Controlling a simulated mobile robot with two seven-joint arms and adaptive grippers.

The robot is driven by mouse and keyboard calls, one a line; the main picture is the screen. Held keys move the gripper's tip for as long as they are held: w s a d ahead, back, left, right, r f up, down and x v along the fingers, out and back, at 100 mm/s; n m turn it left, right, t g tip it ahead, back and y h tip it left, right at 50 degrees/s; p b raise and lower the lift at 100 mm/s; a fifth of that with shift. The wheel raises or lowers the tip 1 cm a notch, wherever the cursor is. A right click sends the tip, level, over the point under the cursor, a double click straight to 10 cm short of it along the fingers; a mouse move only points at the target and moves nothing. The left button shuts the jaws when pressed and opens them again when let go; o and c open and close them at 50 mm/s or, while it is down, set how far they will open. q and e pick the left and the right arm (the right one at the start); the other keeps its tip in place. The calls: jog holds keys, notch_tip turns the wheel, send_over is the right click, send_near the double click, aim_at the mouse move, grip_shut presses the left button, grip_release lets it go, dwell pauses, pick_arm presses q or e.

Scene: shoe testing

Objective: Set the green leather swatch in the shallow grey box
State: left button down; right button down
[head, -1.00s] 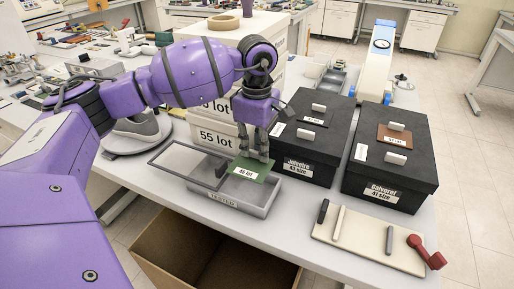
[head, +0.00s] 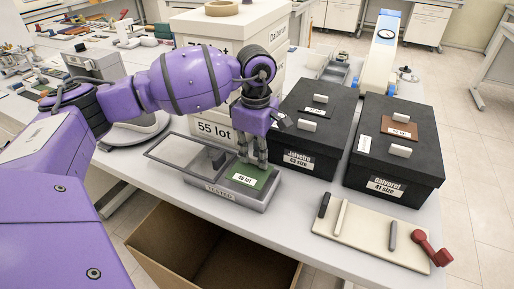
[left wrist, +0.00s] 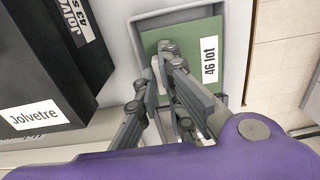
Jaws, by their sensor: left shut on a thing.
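The green leather swatch (head: 251,176) carries a white label reading "46 lot". It lies flat at the right part of the shallow grey box (head: 236,203), within its rim in the head view. The box front is marked "TESTED". My left gripper (head: 252,161) points down into the box and is shut on the swatch. In the left wrist view the swatch (left wrist: 190,42) shows beyond the fingers (left wrist: 165,62), which hide part of it. Whether the swatch touches the box floor is hard to tell. My right gripper is not in view.
Two black boxes (head: 312,125) (head: 395,150) stand right of the grey box. White lot boxes (head: 215,130) stand behind it. A cream board (head: 368,240) with tools lies front right. An open cardboard box (head: 205,250) stands below the table's front edge.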

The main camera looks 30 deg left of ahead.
pick_arm(q)
jog(key=shift+f, duration=0.3)
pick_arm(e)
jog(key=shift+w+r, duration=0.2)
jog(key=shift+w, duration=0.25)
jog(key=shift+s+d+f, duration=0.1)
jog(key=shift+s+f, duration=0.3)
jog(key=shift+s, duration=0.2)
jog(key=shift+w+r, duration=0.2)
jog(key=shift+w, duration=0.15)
pick_arm(q)
jog(key=shift+f, duration=0.2)
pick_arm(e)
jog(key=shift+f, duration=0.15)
pick_arm(q)
jog(key=shift+f+b, duration=0.35)
jog(key=shift+f, duration=0.15)
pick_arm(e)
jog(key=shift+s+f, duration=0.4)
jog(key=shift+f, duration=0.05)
pick_arm(q)
jog(key=shift+f, duration=0.45)
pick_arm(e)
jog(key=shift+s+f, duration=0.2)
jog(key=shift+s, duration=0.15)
